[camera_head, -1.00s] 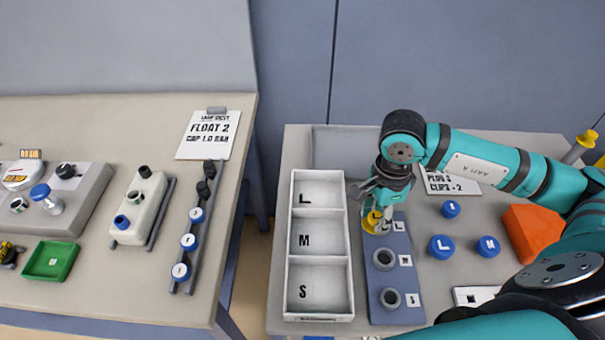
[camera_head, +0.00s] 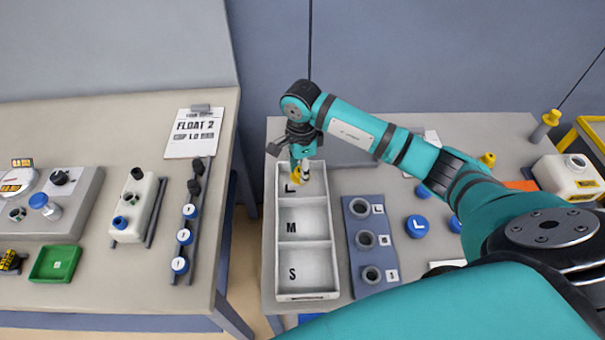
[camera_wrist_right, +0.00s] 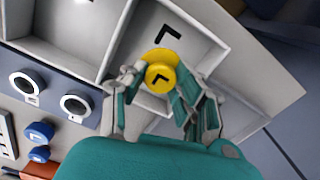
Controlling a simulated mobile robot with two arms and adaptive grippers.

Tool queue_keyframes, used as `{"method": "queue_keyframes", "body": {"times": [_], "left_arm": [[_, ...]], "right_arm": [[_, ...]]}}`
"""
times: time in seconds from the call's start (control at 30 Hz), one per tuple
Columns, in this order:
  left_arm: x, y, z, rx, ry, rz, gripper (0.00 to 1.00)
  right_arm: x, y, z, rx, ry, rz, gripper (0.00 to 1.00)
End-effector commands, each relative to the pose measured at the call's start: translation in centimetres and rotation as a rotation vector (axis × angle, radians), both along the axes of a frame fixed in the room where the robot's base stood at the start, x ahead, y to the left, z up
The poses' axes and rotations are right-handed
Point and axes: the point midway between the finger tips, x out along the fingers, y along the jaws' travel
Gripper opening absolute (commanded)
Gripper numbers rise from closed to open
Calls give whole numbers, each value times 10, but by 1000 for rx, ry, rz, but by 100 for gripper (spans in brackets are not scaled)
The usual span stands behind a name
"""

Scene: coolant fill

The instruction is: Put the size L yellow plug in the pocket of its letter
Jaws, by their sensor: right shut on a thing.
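The yellow plug (camera_wrist_right: 160,75) shows a black L on its top in the right wrist view. My right gripper (camera_wrist_right: 163,98) is shut on it, with a finger on each side. In the head view the yellow plug (camera_head: 297,174) is at the L pocket of the white tray (camera_head: 335,240), partly hidden by my right gripper (camera_head: 302,166). The L pocket is the far one of three, with M in the middle and S nearest. In the wrist view the plug is over the L pocket (camera_wrist_right: 200,50); I cannot tell whether it touches the floor. My left gripper is not in view.
A blue-grey rack (camera_head: 361,208) with several round sockets stands right of the tray. Blue caps, one a blue L cap (camera_head: 417,226), lie farther right. A white jug (camera_head: 566,177) stands at the far right. A floor gap separates the left bench (camera_head: 120,280).

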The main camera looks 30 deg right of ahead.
Motion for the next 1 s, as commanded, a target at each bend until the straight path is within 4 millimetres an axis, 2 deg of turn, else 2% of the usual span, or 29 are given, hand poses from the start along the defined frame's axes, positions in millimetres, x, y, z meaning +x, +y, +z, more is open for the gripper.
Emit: {"method": "queue_keyframes", "body": {"times": [0.03,0.2,0.57,0.6,0.77,1.0], "left_arm": [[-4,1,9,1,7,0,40],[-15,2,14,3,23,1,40],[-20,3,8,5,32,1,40],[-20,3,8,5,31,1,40],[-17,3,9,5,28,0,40],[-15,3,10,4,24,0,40]], "right_arm": [[-5,0,-9,0,14,-2,15],[-4,0,-29,0,9,-1,15],[-3,-1,-35,-2,6,0,15],[-3,-1,-35,-2,6,0,30],[-4,-1,-34,-2,7,0,51],[-4,-1,-34,-2,7,-1,53]]}}
